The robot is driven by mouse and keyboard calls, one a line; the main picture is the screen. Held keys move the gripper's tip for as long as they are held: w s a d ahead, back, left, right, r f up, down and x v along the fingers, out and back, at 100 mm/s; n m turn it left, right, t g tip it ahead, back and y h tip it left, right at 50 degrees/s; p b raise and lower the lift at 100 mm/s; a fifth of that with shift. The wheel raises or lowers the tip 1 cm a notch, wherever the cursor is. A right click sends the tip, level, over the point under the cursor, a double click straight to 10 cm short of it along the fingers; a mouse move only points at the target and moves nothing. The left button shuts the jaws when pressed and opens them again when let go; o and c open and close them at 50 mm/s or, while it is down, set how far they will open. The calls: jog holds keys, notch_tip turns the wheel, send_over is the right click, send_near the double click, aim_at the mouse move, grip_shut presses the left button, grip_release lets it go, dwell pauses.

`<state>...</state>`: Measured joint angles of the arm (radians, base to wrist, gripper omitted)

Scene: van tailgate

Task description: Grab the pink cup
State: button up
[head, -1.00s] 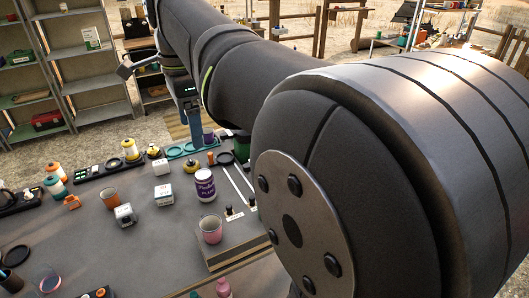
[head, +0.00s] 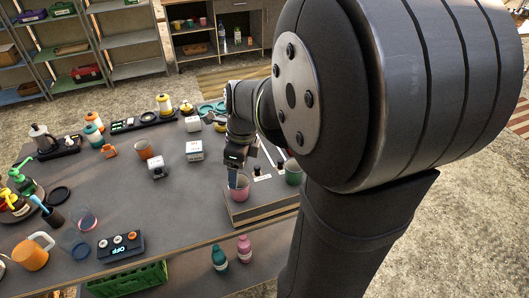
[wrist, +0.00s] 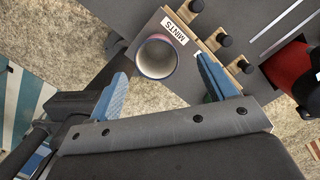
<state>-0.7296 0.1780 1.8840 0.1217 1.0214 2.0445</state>
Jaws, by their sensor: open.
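The pink cup (head: 241,193) stands upright on a low wooden-edged stand near the table's front edge, partly hidden by my gripper (head: 235,179), which is just above it in the head view. In the wrist view the cup (wrist: 157,58) is seen from above, empty, with a pale inside. The blue fingers of my gripper (wrist: 161,68) are open, one on each side of the cup's rim.
A label reading MINTS (wrist: 174,31) and several black knobs (wrist: 227,40) line the stand beside the cup. A green cup (head: 293,173) is to the right, an orange cup (head: 144,150) and white boxes (head: 194,150) to the left. Two bottles (head: 244,249) stand below the table edge.

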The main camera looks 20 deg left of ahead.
aim_at(239, 186)
notch_tip(239, 186, down, 3)
jog(key=shift+a+r, duration=0.1)
jog(key=shift+a, duration=0.05)
jog(key=f, duration=0.4)
jog(key=shift+s, duration=0.35)
jog(key=shift+f, duration=0.6)
jog(key=c, duration=1.1)
jog(key=shift+o, duration=0.2)
jog(key=shift+r, duration=0.1)
